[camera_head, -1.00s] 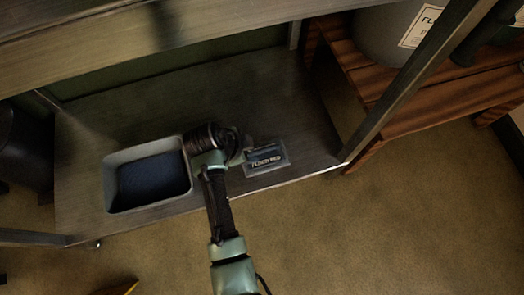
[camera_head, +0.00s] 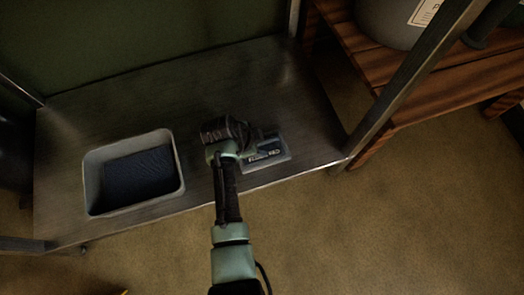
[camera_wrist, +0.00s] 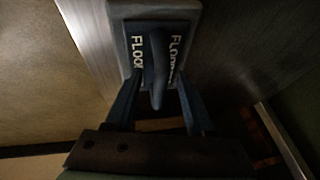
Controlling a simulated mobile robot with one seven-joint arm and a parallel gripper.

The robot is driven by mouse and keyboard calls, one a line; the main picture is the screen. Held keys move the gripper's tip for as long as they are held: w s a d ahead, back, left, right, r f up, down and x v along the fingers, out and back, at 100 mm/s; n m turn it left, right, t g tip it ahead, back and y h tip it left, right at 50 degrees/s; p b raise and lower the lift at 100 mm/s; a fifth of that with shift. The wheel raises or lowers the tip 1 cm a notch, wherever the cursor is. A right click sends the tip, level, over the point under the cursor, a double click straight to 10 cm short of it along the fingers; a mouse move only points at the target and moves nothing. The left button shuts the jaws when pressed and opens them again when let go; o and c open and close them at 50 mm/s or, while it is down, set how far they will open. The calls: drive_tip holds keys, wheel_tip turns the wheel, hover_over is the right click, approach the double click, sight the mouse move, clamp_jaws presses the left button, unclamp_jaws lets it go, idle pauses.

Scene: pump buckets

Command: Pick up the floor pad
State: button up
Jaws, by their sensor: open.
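The floor pad (camera_head: 266,157) is a small grey-rimmed block with a dark lettered face. It lies flat near the front right edge of the metal shelf. In the wrist view, the floor pad (camera_wrist: 158,50) shows a dark raised handle between two strips lettered "FLOOR". My gripper (camera_head: 262,141) is over it, and its wrist part hides the pad's back left. In the wrist view, the two fingers of my gripper (camera_wrist: 158,92) stand apart, one on each side of the handle. I cannot tell whether they touch it.
A grey bin (camera_head: 176,165) with a dark blue thing inside stands on the left of the metal shelf (camera_head: 90,110). A metal post (camera_head: 385,110) rises at the shelf's right corner. A wooden rack (camera_head: 420,95) with a grey bucket (camera_head: 385,20) is beyond it.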

clamp_jaws()
idle(0.3)
drive_tip(key=shift+r, duration=0.1)
wheel_tip(320, 180, up, 10)
drive_tip(key=p, duration=0.6)
drive_tip(key=shift+p, duration=0.4)
drive_tip(key=c, duration=0.6)
unclamp_jaws()
clamp_jaws()
